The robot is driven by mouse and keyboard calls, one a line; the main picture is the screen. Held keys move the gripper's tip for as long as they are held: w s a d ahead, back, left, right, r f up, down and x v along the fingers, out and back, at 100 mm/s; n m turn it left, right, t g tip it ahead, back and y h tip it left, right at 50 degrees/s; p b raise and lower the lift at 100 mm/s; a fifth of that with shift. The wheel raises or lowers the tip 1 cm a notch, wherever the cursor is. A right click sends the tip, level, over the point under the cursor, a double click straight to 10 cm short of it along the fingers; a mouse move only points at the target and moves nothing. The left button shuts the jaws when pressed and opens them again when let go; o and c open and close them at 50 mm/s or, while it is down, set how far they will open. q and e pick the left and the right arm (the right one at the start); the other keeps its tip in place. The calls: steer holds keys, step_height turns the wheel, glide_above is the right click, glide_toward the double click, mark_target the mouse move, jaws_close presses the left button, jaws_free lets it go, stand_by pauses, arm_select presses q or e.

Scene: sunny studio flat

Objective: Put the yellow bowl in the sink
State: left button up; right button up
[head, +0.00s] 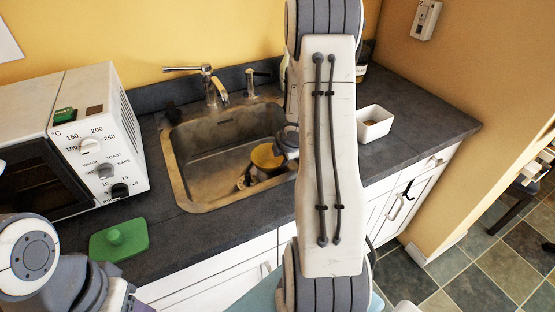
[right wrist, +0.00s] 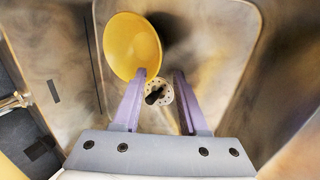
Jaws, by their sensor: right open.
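The yellow bowl (head: 267,158) is inside the metal sink (head: 188,190), toward its right side in the head view. In the right wrist view the bowl (right wrist: 132,45) is up and left, just beyond the left finger, which overlaps its lower edge. I cannot tell whether they touch. My right gripper (right wrist: 160,82) is open over the sink, with nothing seen between its fingers. In the head view my right arm hides most of this gripper. The drain (right wrist: 159,92) shows between the fingers. My left arm is at the lower left; its fingers cannot be made out.
A faucet (head: 211,88) stands behind the sink. A white square container (head: 374,124) is to the right. The counter (head: 425,120) beyond it is clear.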

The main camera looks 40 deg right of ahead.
steer(key=s+a+r+m, duration=0.15)
steer(key=a+r, duration=0.25)
steer(key=a, duration=0.4)
steer(key=a+r+m+g, duration=0.1)
steer(key=a+r+m, duration=0.1)
steer(key=a+r, duration=0.45)
steer(key=s+a+r+m, duration=0.1)
steer(key=a+r+m, duration=0.1)
steer(key=a, duration=0.7)
steer(key=s+a+r+m+g+y, duration=0.1)
steer(key=s+a+r+g, duration=0.1)
steer(key=s+a, duration=0.5)
steer(key=s+a+r+m+g+y, duration=0.1)
steer(key=s+a+r+g, duration=0.1)
steer(key=s+a, duration=0.6)
steer(key=s, duration=0.5)
steer(key=shift+s+p, duration=0.35)
steer(key=shift+m, duration=0.25)
